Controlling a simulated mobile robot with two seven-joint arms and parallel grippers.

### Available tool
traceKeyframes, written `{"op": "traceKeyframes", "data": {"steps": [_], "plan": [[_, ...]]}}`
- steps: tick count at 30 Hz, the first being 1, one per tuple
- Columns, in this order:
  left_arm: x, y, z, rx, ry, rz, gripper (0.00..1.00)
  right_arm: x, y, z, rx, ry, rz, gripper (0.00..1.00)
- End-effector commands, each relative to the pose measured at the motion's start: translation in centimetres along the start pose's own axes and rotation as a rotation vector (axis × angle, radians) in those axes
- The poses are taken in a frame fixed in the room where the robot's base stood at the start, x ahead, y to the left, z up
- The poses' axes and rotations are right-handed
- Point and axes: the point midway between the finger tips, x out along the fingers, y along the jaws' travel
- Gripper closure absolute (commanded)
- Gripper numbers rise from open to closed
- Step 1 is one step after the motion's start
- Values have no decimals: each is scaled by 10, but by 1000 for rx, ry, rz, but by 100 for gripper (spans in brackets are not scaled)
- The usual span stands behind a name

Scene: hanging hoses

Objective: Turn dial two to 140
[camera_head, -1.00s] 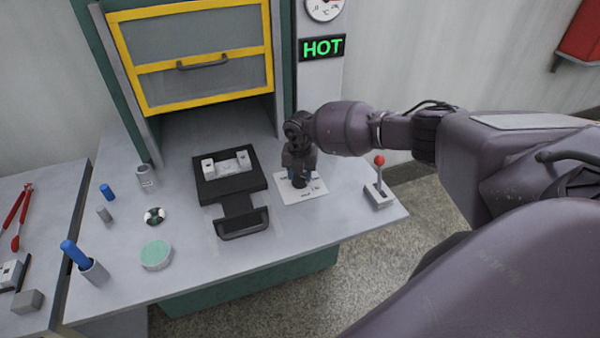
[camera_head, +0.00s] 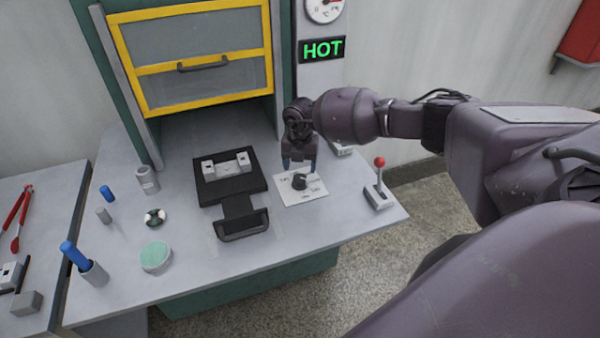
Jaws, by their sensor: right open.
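A black dial knob (camera_head: 299,181) sits on a white plate with printed marks (camera_head: 312,194) on the bench. The marks are too small to read, and I cannot tell the knob's setting. My right gripper (camera_head: 299,163) is open just above and behind the knob, apart from it, with its fingers pointing down. A round gauge (camera_head: 324,8) on the panel shows only in part at the top edge. My left gripper is not in view.
A lever with a red ball (camera_head: 379,183) stands right of the dial plate. A black tray with a handle (camera_head: 241,222) lies left of it. A yellow-framed hood (camera_head: 190,55) and a green HOT sign (camera_head: 322,48) are behind. Small containers and tools lie at left.

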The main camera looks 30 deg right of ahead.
Motion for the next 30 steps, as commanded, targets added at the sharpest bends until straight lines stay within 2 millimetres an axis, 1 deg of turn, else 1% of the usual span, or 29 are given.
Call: {"op": "traceKeyframes", "data": {"steps": [1,6,9,12,17,30], "plan": [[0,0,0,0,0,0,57,-11,0,1,-2,-3,2,31],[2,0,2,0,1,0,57,-40,0,1,0,-3,1,31],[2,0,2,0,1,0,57,-52,0,1,-1,-2,2,31],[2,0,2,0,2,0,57,-61,0,1,0,-2,1,31],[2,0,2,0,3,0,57,-66,0,0,1,-2,0,31],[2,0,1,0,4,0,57,-66,0,0,1,-1,1,31]]}}
